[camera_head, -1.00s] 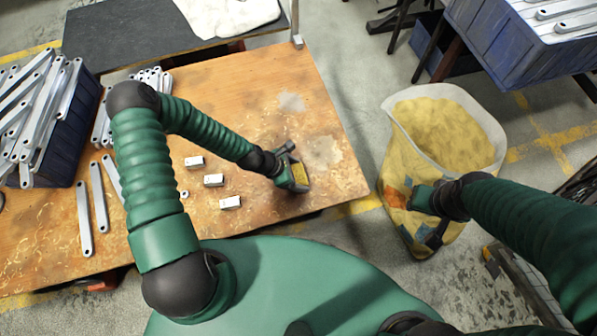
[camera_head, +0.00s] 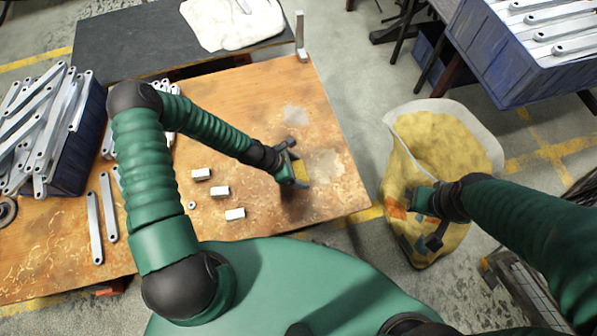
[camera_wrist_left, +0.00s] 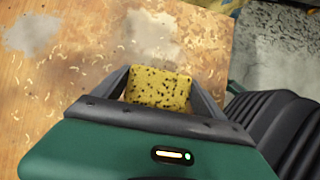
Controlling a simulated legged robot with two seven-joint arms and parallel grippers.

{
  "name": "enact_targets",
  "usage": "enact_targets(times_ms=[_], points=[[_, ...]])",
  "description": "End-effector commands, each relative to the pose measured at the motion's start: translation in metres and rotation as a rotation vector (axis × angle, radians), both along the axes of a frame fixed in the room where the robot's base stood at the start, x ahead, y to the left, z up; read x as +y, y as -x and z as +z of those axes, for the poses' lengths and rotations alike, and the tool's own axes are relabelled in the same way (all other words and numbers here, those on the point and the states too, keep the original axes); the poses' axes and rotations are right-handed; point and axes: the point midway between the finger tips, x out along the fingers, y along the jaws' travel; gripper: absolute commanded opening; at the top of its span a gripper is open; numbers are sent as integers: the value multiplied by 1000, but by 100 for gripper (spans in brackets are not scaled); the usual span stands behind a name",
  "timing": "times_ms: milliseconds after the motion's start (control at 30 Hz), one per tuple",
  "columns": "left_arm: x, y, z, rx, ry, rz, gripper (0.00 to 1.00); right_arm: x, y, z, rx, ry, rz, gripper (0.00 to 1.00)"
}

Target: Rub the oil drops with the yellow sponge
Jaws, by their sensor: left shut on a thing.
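The yellow sponge (camera_wrist_left: 158,90), speckled with dark pores, is held between the two fingers of my left gripper (camera_head: 300,170). It also shows as a small yellow patch in the head view (camera_head: 299,171). The left gripper is low over the right part of the worn orange table (camera_head: 262,92), just left of a pale grey patch (camera_head: 327,164). A second pale patch (camera_head: 295,115) lies farther back. I cannot tell whether these patches are the oil drops, or whether the sponge touches the tabletop. My right gripper (camera_head: 428,215) is in front of a patterned sack; its jaw gap is unclear.
Several small metal blocks (camera_head: 219,192) and a small ring (camera_head: 192,205) lie left of the left gripper. A blue crate heaped with brackets (camera_head: 80,150) stands at the left. The open sack of yellow material (camera_head: 445,140) stands on the floor beyond the table's right edge.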

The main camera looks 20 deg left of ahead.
Motion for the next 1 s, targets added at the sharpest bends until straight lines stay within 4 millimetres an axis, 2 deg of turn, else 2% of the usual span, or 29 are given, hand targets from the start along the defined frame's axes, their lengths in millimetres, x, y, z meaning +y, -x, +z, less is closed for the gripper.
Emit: enact_targets(times_ms=[33, 300, 867, 1000], points=[[0, -1, 10, 0, 0, -1, 43, 0, 0, 9, 0, 0, 0, 34], [-1, -5, 29, -1, 0, -7, 43, 0, 0, 27, 0, 0, 1, 34], [0, -5, 29, -1, 0, -7, 43, 0, 0, 27, 0, 0, 1, 34], [-3, -10, 35, -3, -2, -79, 43, 0, 0, 27, 0, 0, 1, 34]])
